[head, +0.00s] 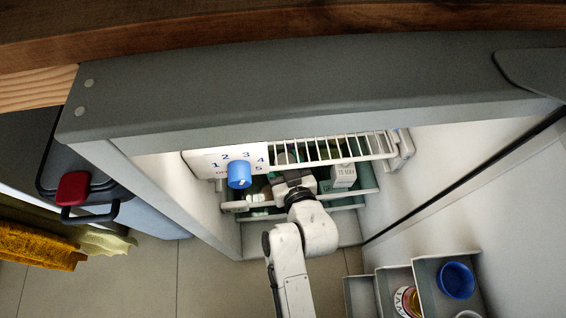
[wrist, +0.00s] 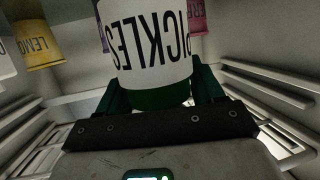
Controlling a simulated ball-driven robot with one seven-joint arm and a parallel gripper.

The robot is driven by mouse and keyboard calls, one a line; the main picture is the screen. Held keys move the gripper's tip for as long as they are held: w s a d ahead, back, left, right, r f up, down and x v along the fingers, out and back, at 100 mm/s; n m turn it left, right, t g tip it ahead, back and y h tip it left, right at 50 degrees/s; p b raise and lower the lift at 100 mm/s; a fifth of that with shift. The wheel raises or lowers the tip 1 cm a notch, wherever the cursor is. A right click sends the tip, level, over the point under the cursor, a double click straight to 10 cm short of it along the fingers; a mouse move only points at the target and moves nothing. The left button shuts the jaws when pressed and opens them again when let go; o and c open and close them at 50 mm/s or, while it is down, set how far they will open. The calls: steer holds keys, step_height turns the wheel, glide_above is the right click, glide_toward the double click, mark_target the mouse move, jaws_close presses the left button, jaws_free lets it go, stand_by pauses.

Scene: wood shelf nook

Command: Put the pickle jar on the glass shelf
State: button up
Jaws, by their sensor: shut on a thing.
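In the wrist view the pickle jar (wrist: 150,45) has a white label reading PICKLES, upside down, and a dark green part below it. My gripper (wrist: 158,88) is shut around it with a green finger on each side. In the head view my gripper (head: 293,180) reaches into the open fridge, below the wire rack; the jar is mostly hidden there. A greenish shelf with a pale front edge (head: 352,192), likely the glass shelf, lies around and below my gripper. I cannot tell whether the jar touches it.
A white carton (head: 343,175) marked 15 MAY stands right of my gripper. A white wire rack (head: 322,150) is above, a blue dial (head: 239,174) at left. The wrist view shows a yellow LEMON tub (wrist: 38,44) and a pink tub (wrist: 197,17). Door bins hold a blue container (head: 456,280).

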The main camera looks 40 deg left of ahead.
steer(key=shift+r, duration=0.1)
steer(key=o, duration=1.5)
steer(key=shift+f, duration=0.2)
steer(key=shift+o, duration=0.2)
steer(key=shift+r, duration=0.15)
steer(key=p+v, duration=0.3)
steer(key=v, duration=0.9)
steer(key=shift+s, duration=0.1)
